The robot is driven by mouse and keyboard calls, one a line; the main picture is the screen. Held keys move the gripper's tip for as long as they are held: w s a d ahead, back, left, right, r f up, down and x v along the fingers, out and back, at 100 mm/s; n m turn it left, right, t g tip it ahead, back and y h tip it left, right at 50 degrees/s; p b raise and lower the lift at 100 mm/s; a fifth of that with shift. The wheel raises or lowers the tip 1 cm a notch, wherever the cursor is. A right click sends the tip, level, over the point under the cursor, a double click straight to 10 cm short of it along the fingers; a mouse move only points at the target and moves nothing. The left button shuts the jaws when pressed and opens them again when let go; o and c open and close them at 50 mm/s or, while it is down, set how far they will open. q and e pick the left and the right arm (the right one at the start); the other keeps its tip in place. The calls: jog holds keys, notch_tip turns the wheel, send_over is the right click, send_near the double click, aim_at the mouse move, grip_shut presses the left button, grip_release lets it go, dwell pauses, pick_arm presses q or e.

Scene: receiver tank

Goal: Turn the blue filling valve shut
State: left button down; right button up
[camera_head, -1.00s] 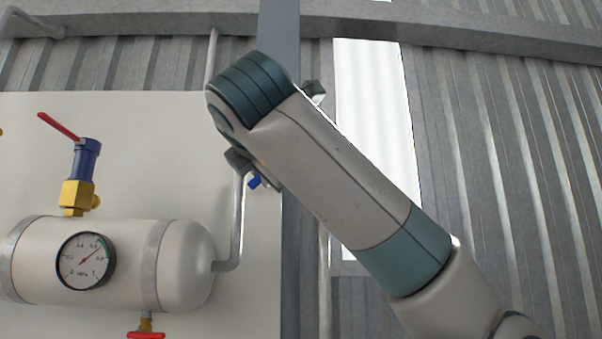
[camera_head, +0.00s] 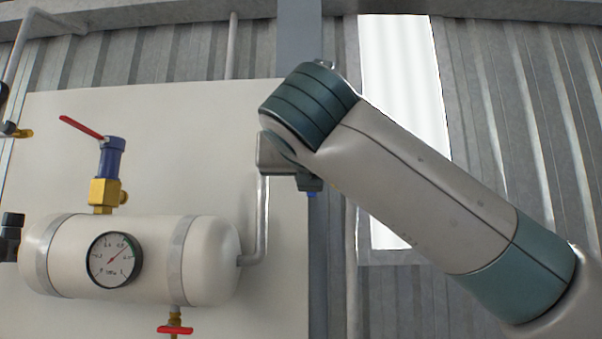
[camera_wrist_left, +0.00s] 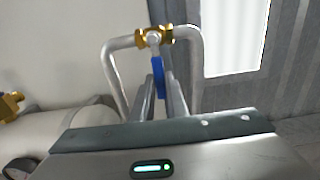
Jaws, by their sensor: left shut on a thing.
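The blue filling valve shows in the left wrist view as a brass body (camera_wrist_left: 154,37) on a grey pipe, with a blue lever (camera_wrist_left: 158,76) extending from it toward my gripper. My left gripper (camera_wrist_left: 161,92) has its two fingers closed on either side of this lever. The lever appears crosswise to the short pipe run through the brass body. In the head view only a small blue bit (camera_head: 312,193) shows below my wrist. My arm hides the valve body and the fingers there. My right gripper is not in view.
The cream tank (camera_head: 210,262) carries a gauge (camera_head: 114,259), a blue-and-brass fitting with a red lever (camera_head: 82,127), and a red-handled drain valve (camera_head: 175,329) below. A grey pipe (camera_head: 262,220) rises at the tank's right end. A steel post (camera_head: 300,40) stands behind my arm.

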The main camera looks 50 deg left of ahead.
pick_arm(q)
jog(key=shift+f, duration=0.1)
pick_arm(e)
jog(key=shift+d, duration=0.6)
